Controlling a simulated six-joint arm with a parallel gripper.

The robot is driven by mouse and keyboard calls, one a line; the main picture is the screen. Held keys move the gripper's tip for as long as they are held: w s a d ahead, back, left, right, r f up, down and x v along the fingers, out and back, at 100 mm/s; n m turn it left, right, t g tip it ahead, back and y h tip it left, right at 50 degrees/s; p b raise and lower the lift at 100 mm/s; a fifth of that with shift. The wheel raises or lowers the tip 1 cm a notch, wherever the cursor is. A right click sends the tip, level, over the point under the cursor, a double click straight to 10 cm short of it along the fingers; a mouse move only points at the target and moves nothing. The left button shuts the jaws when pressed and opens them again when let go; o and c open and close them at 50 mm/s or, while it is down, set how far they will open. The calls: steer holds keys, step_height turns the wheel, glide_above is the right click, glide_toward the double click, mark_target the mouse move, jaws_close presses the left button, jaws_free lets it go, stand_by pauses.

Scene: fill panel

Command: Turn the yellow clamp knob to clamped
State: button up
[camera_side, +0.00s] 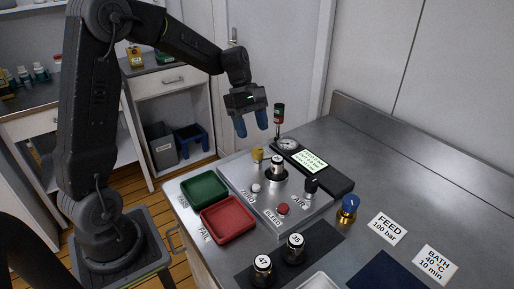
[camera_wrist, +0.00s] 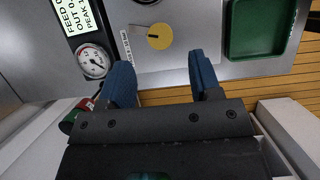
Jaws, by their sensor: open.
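The yellow clamp knob (camera_side: 257,154) stands on the back left part of the metal panel (camera_side: 237,182). In the wrist view the knob (camera_wrist: 159,37) is a round yellow disc with a small dark mark near its middle, beside a partly hidden printed label. My gripper (camera_side: 254,124) is open and empty, with blue fingertips pointing down, above and behind the knob and apart from it. In the wrist view the two blue fingers (camera_wrist: 163,77) are spread, with the knob beyond their tips. The label's wording is partly hidden.
A dial gauge (camera_side: 287,143) and a display (camera_side: 310,161) stand behind the panel, close to a red-and-green-topped post (camera_side: 278,114). A numbered cylinder (camera_side: 277,166) sits on the panel. Green (camera_side: 204,188) and red (camera_side: 229,219) trays lie to the left.

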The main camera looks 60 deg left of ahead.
mark_target(258, 150)
steer(key=x, duration=0.6)
steer(key=shift+d+f, duration=0.1)
steer(key=shift+f, duration=0.05)
steer(key=c, duration=0.9)
